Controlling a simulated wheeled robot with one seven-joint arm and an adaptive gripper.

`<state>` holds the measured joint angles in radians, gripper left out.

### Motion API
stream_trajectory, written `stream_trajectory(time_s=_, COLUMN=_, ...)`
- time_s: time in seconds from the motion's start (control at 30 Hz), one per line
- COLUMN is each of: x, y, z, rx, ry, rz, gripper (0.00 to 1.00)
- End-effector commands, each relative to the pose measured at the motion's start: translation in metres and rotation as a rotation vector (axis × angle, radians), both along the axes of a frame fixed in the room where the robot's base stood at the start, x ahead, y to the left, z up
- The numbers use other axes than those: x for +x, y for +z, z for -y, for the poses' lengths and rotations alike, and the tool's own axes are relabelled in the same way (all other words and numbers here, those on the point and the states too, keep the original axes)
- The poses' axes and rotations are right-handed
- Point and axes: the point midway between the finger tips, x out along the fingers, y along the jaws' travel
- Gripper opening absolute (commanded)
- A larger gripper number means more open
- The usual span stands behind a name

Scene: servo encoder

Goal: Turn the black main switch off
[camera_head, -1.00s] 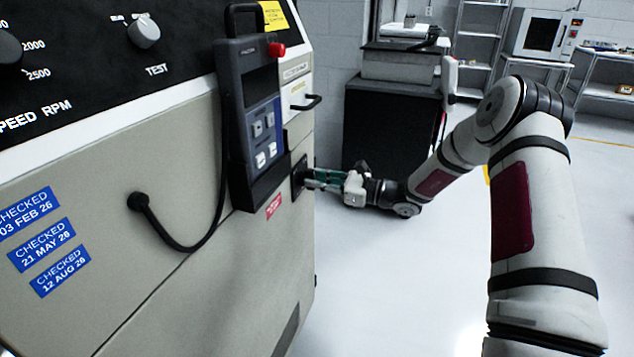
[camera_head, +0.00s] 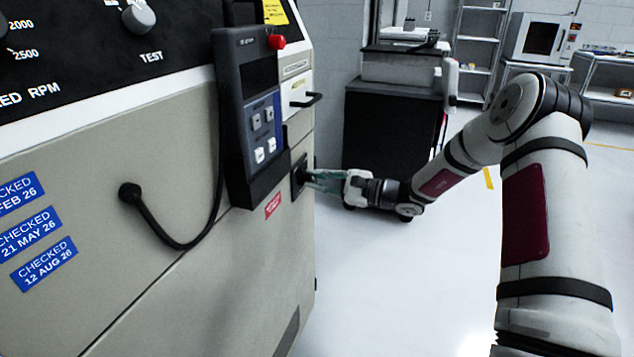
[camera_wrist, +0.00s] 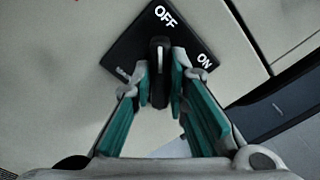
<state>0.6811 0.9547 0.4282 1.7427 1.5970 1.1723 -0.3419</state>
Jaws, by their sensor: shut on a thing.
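The black main switch (camera_wrist: 123,55) shows in the wrist view as a dark square plate with white OFF and ON labels. Its black handle (camera_wrist: 160,72) stands upright in the picture, with its upper end, bearing a pale mark, roughly toward OFF. My gripper (camera_wrist: 161,88) has its green-padded fingers on both sides of the handle and is shut on it. In the head view the switch (camera_head: 298,176) is on the machine's right-hand edge, seen at a steep angle. My gripper (camera_head: 311,180) reaches it from the right, hiding part of it.
A hand-held control pendant (camera_head: 250,115) with a red button hangs just left of the switch, with a looping black cable (camera_head: 160,233). A black handle (camera_head: 306,100) juts out above the switch. A dark cabinet (camera_head: 392,130) stands behind. The floor (camera_head: 400,290) below my arm is clear.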

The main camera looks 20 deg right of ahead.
Motion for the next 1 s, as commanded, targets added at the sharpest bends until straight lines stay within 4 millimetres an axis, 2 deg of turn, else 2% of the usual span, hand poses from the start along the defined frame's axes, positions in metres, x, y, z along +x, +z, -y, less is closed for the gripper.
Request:
stream_trajectory(time_s=0.43, x=-0.001, y=-0.001, z=0.0, rx=-0.009, ry=0.0, rz=0.008, gripper=0.0)
stream_trajectory(time_s=0.47, x=-0.001, y=-0.001, z=0.0, rx=-0.009, ry=0.0, rz=0.008, gripper=0.17)
stream_trajectory(time_s=0.53, x=-0.001, y=-0.001, z=0.0, rx=-0.009, ry=0.0, rz=0.008, gripper=0.33)
stream_trajectory(time_s=0.87, x=-0.001, y=0.0, z=0.001, rx=-0.008, ry=0.0, rz=0.008, gripper=0.35)
stream_trajectory(time_s=1.0, x=-0.006, y=-0.001, z=0.011, rx=-0.008, ry=-0.004, rz=0.007, gripper=0.35)
